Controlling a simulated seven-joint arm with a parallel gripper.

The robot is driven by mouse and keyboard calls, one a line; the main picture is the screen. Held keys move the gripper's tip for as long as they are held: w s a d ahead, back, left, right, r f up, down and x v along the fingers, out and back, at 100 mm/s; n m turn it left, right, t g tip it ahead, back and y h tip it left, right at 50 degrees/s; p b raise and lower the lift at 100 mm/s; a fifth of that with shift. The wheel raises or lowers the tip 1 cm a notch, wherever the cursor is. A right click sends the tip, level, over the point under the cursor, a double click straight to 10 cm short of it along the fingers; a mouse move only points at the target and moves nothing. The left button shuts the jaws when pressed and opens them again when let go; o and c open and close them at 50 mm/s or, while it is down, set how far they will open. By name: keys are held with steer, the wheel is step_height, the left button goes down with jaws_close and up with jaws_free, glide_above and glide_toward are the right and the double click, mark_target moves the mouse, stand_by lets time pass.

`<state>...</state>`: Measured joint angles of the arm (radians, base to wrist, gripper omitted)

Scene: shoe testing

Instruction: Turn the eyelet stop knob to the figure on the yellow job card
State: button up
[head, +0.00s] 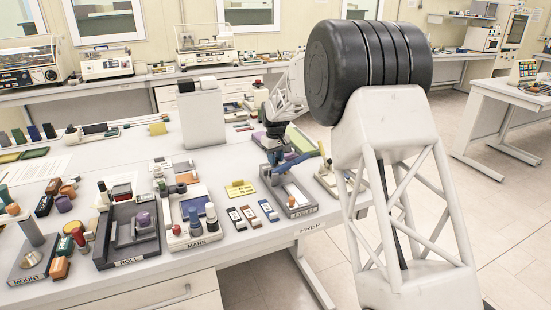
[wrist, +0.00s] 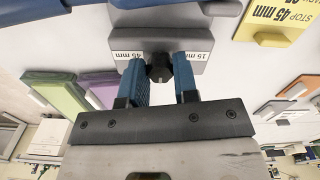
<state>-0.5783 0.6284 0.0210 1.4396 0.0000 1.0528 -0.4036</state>
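The eyelet station (head: 294,199), a grey tray labelled EYELET, stands at the bench's front right edge. In the wrist view, a black stop knob (wrist: 160,70) sits at the edge of a grey block (wrist: 185,55) marked 45 mm on the left and 15 mm on the right. My gripper (wrist: 161,72) has one blue finger on each side of the knob and appears shut on it. In the head view, my gripper (head: 279,172) is over the station and hides the knob. The yellow job card (head: 240,189) lies left of it and reads STOP 45 mm in the wrist view (wrist: 278,14).
Several small labelled blocks (head: 253,216) lie left of the eyelet station. The MARK station (head: 192,233) and ROLL station (head: 130,247) stand farther left. A white box (head: 203,113) stands behind on the bench.

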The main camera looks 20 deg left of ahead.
steer(key=shift+c, duration=1.3)
steer(key=shift+m, duration=0.5)
steer(key=m, duration=0.3)
steer(key=shift+m, duration=0.3)
steer(key=m, duration=0.4)
steer(key=shift+a+r, duration=0.1)
steer(key=m, duration=0.9)
steer(key=shift+m, duration=0.3)
